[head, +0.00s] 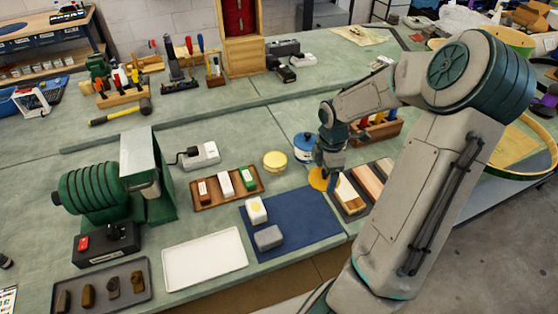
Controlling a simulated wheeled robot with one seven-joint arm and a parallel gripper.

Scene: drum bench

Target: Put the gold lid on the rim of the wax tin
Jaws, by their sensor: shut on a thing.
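The gold lid (317,183) is a flat, round disc under my gripper (326,172). My gripper points down and is shut on the lid, holding it near the back right corner of the blue mat; its height above the bench is hard to tell. A low round tin with a pale yellow top (275,161) stands on the bench to the left of my gripper and looks like the wax tin. Its rim is small in this view, and the lid is apart from it. My gripper hides part of the lid.
A blue and white pot (304,150) stands between the tin and my gripper. A wooden tray of bars (227,205) lies left of the tin. The blue mat (300,212) holds two blocks. Wooden boxes (365,185) stand close right of the lid.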

